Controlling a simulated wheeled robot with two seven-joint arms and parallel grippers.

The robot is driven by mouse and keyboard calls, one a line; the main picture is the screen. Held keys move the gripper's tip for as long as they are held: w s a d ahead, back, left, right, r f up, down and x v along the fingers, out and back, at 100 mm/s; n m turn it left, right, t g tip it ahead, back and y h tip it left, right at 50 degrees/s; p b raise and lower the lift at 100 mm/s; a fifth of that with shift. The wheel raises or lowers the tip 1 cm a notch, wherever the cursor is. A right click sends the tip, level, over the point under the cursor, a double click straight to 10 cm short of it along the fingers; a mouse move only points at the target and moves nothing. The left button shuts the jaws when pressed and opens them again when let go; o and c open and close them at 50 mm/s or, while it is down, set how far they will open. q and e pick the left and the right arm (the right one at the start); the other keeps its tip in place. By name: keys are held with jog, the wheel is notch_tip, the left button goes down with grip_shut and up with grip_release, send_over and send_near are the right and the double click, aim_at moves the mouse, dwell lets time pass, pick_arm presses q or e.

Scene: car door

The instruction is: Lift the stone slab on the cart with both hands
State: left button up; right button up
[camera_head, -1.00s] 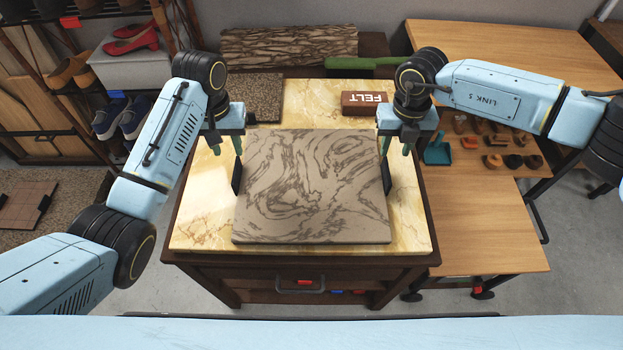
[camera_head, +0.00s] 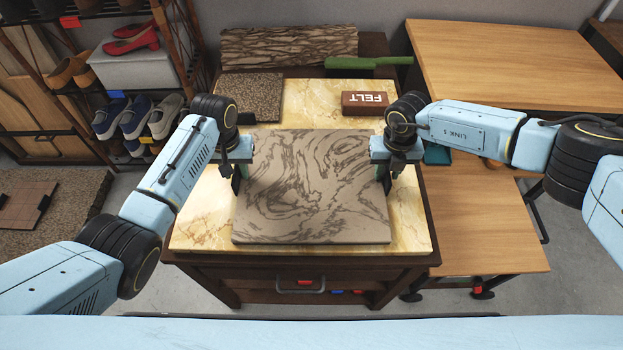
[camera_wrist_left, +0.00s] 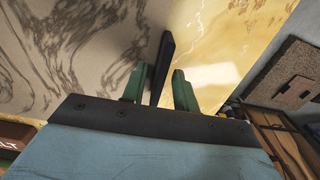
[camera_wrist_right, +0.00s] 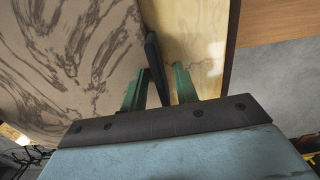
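The stone slab (camera_head: 312,200), grey-brown with dark swirls, lies flat on the marble top of the cart (camera_head: 200,235). It has an upright black handle on its left side, seen in the left wrist view (camera_wrist_left: 165,58), and one on its right, seen in the right wrist view (camera_wrist_right: 154,55). My left gripper (camera_wrist_left: 160,82) is open, its green fingers on either side of the left handle with a gap showing. My right gripper (camera_wrist_right: 158,85) is open, its fingers on either side of the right handle. In the head view the arms partly hide both handles.
A brown FELT block (camera_head: 365,103) sits behind the slab at the right. A speckled panel (camera_head: 255,95) lies at the back left, and a green brush (camera_head: 365,63) is further back. A wooden table (camera_head: 480,220) flanks the cart on the right; a shoe rack (camera_head: 100,80) stands at the left.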

pick_arm(q)
grip_shut()
pick_arm(e)
grip_shut()
dwell(0.9)
pick_arm(q)
jog(key=shift+w+r, duration=0.15)
jog(key=shift+r, duration=0.05)
pick_arm(e)
jog(key=shift+w+r, duration=0.15)
jog(key=shift+r, duration=0.05)
